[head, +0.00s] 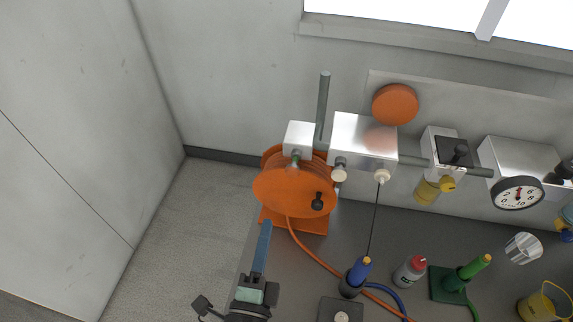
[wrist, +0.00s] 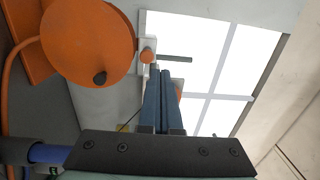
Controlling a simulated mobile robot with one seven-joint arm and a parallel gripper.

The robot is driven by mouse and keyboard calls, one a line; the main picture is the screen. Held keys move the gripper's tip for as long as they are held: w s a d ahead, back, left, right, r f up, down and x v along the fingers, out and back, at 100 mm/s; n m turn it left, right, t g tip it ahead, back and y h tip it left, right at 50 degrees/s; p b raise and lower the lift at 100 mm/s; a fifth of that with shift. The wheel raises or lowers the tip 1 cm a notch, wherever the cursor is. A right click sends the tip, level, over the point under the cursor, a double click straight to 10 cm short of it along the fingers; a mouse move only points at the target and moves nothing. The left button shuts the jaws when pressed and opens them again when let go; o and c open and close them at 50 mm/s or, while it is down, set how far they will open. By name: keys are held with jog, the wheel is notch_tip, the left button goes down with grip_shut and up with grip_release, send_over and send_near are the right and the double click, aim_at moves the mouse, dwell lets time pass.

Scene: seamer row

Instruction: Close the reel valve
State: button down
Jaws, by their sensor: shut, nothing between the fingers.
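The orange hose reel (head: 285,190) stands at the left end of the bench, with a black crank knob (head: 317,201) on its face. It also fills the upper left of the wrist view (wrist: 85,40). A white valve-like block (head: 299,137) sits just above the reel, with a short greenish stem (head: 295,158) below it. In the wrist view a round orange knob (wrist: 147,57) shows near a white block. I cannot tell for sure which part is the valve handle. My gripper (head: 265,224) is shut and empty, its blue fingers in front of and below the reel, apart from it.
A grey-green upright bar (head: 323,105) rises beside the white block. A larger white box (head: 364,145), an orange disc (head: 395,103) and a gauge (head: 517,192) line the wall. The floor at left is clear.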

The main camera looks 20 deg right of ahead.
jog(key=s+f+g, duration=0.1)
jog(key=s+f, duration=0.1)
jog(key=p, duration=0.2)
send_near(292, 175)
jog(key=shift+m, duration=0.4)
jog(key=x, duration=0.5)
jog(key=shift+w, duration=0.2)
jog(key=shift+x, duration=0.75)
jog(key=shift+f, duration=0.1)
